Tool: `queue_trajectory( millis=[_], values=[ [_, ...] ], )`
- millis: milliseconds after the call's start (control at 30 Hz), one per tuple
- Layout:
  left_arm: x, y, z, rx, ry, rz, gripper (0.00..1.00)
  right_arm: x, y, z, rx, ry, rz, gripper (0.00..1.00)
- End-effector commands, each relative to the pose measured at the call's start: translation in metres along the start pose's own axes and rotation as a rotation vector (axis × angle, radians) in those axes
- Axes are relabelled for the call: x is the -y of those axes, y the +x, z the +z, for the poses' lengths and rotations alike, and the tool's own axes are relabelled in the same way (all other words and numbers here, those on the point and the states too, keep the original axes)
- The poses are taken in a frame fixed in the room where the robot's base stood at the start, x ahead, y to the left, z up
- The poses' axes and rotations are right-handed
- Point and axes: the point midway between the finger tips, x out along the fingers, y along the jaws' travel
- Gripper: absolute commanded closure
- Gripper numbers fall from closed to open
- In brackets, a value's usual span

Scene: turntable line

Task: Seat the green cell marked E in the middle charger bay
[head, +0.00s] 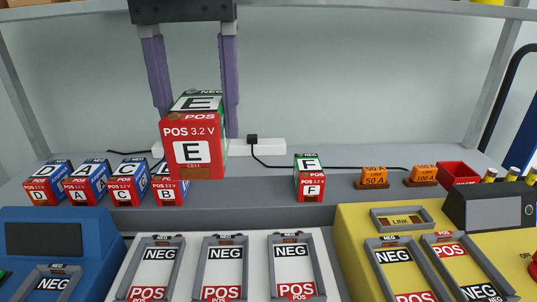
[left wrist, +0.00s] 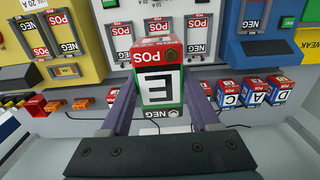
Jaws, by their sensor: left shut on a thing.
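My left gripper (head: 197,108), with purple fingers, is shut on the green cell marked E (head: 195,150). It holds the cell up in the air, above the shelf and beyond the charger. The cell's red POS end faces the head camera, and its NEG end is at the far side. The left wrist view also shows the cell (left wrist: 158,88) between the fingers. The white charger has three grey-framed bays, and the middle bay (head: 222,268) looks empty, with NEG at the far end and POS at the near end. My right gripper is not in view.
Blue cells D (head: 42,188), A, C and B stand on the shelf at left, and green cell F (head: 309,180) stands right of centre. Orange fuses (head: 374,178) and a red bin (head: 457,175) are farther right. A blue unit (head: 95,235) and a yellow unit (head: 350,235) flank the charger.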

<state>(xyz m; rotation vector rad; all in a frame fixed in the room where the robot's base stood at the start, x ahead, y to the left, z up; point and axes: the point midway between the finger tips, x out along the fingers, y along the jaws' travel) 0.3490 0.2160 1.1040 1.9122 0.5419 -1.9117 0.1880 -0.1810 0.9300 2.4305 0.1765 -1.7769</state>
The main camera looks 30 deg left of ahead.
Motion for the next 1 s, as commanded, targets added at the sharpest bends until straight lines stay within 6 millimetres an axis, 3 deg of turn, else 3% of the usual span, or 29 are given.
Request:
queue_trajectory(
  millis=[167,500,1000],
  values=[
    [0.001,0.029,0.001,0.002,0.0,-0.003,1.0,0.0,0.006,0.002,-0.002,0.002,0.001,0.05],
    [0.001,0.123,0.001,0.001,0.001,-0.002,1.0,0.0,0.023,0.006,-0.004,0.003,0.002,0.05],
    [0.0,0.189,0.001,0.0,0.0,-0.001,1.0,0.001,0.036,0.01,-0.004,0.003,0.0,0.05]
  ],
)
